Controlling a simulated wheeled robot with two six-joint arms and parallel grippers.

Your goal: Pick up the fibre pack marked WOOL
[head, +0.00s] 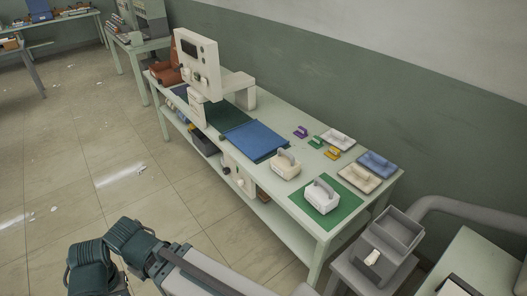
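No marking WOOL can be read on anything in the head view. On the long pale bench, a white block-like item with a raised grey top (322,196) sits on a green mat (345,200). A similar cream item (286,164) stands just behind it to the left. I cannot tell which, if any, is the wool pack. Dark green links of my arm show at the bottom left; neither gripper can be made out.
The bench (275,203) runs along the wall, with a white machine (199,68) and a blue mat (256,140) on it. Small purple (301,132), green (316,143) and yellow (332,153) items lie near the pads. The tiled floor in front is largely clear.

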